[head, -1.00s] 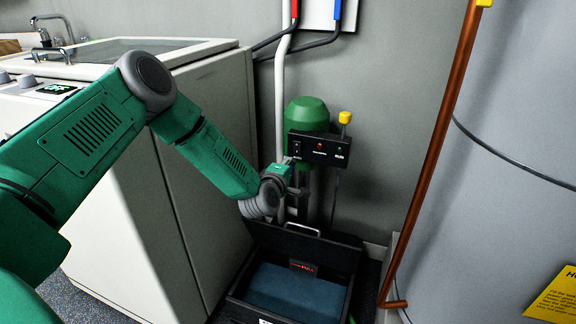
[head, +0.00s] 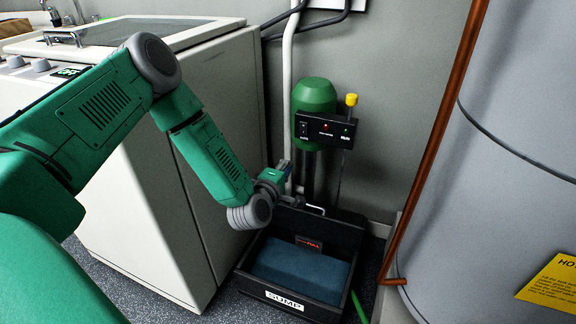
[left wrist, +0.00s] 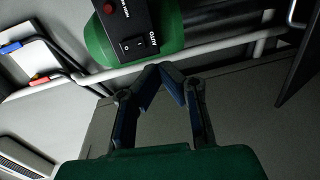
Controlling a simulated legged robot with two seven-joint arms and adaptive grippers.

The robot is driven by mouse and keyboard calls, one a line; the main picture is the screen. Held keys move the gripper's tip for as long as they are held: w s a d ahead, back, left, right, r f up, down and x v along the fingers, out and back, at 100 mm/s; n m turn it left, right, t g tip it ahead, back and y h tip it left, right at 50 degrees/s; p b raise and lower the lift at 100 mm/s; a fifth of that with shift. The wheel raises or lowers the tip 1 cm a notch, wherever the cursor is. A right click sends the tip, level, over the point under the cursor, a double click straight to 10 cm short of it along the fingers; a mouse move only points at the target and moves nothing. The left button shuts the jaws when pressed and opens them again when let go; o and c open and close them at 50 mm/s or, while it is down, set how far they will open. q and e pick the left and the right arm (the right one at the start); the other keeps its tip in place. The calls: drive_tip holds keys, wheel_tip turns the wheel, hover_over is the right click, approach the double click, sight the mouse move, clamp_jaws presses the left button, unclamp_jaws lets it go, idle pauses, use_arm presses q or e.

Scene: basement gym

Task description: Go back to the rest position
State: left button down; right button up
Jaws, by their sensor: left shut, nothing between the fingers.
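My left arm comes in from the left in the head view, and its gripper (head: 286,168) is small and partly hidden by my own wrist. It is beside the green sump pump and its black control box, above the back of the black sump bin. In the left wrist view the left gripper (left wrist: 162,70) is shut, with its fingertips together and nothing between them. The control box (left wrist: 128,26) and the green pump (left wrist: 97,42) show just beyond the fingers there. I cannot tell whether the fingers touch them. My right gripper is not in view.
The black sump bin (head: 283,293) holds dark blue contents. The green pump (head: 316,95) and control box (head: 326,130) stand behind it. A white cabinet (head: 150,235) is at left, a copper pipe (head: 437,140) and grey tank (head: 520,120) at right. Room is tight.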

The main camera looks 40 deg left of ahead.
use_arm(q)
drive_tip(key=shift+a+f, duration=0.15)
drive_tip(key=shift+a, duration=0.15)
drive_tip(key=s+d+f+m+g+h+p, duration=0.35)
drive_tip(key=s+d+m, duration=0.25)
drive_tip(key=s+d, duration=0.25)
drive_tip(key=s+d+f+m+g+h+p, duration=0.25)
drive_tip(key=s+d+m+g, duration=0.25)
drive_tip(key=s+d+m, duration=0.3)
drive_tip(key=s+a+r+m+g+y+p, duration=0.1)
drive_tip(key=s+a+m+g+p, duration=0.1)
drive_tip(key=s, duration=0.8)
drive_tip(key=s+a+r+m+g+y+p, duration=0.1)
drive_tip(key=s+m+g, duration=0.4)
drive_tip(key=s, duration=0.5)
drive_tip(key=shift+s+a+p, duration=0.35)
drive_tip(key=shift+a+p, duration=0.4)
drive_tip(key=shift+a, duration=0.1)
